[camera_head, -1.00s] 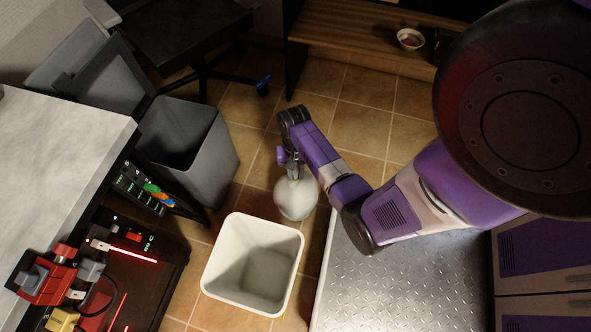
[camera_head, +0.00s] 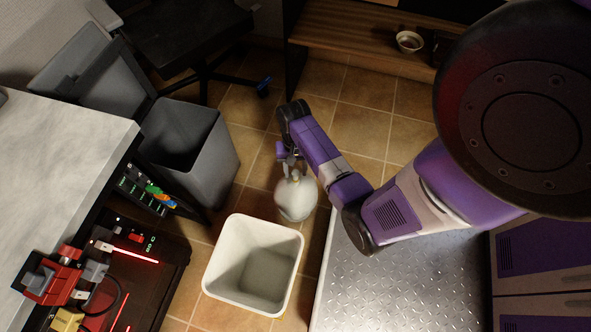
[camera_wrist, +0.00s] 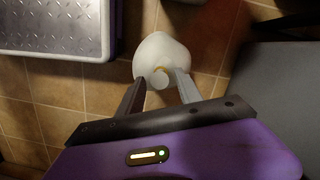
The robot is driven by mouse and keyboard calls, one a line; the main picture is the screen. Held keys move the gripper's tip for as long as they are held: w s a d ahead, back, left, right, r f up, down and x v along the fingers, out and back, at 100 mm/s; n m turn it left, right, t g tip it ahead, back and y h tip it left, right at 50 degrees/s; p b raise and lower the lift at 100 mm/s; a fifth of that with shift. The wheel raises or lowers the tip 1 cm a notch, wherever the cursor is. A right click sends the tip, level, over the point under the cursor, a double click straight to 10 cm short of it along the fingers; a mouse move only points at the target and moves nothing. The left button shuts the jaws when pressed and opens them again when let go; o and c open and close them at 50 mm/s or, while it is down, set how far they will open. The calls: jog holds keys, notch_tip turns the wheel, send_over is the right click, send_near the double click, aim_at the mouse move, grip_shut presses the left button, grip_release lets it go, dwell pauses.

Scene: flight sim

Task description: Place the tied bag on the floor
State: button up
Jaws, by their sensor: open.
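The tied bag (camera_head: 296,198) is white and rounded, with its knotted top pointing up. It is on or just above the tiled floor, behind the white bin and left of my metal base; I cannot tell whether it touches the tiles. In the wrist view the bag (camera_wrist: 161,56) is just past the fingertips, with its yellowish tie and knot between them. My gripper (camera_head: 291,168) is open at the bag's top, one finger on each side of the knot. It also shows in the wrist view (camera_wrist: 160,80).
An empty white bin (camera_head: 254,262) stands in front of the bag. A grey bin (camera_head: 205,160) with its lid up stands to the left, beside a desk (camera_head: 60,150) with electronics. A wooden shelf (camera_head: 350,35) is at the back. Floor tiles (camera_head: 362,130) behind my arm are clear.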

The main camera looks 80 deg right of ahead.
notch_tip(320, 180, up, 9)
jog(key=d+p, duration=0.1)
jog(key=p, duration=0.2)
jog(key=s+a+f+n+t+h, duration=0.1)
jog(key=a+n+t+h, duration=0.4)
jog(key=a, duration=0.4)
jog(key=s+a+r+n+t+y, duration=0.1)
jog(key=a+r+n+t, duration=0.2)
jog(key=r, duration=0.7)
jog(key=s+a+r+n+t+y, duration=0.1)
jog(key=s+a+r+n+t, duration=0.1)
jog(key=a+r, duration=0.6)
jog(key=s+a+r+n+t+y, duration=0.1)
jog(key=a+r+n+t, duration=0.3)
jog(key=r, duration=0.9)
jog(key=shift+s+a+t, duration=0.65)
jog(key=shift+t, duration=0.15)
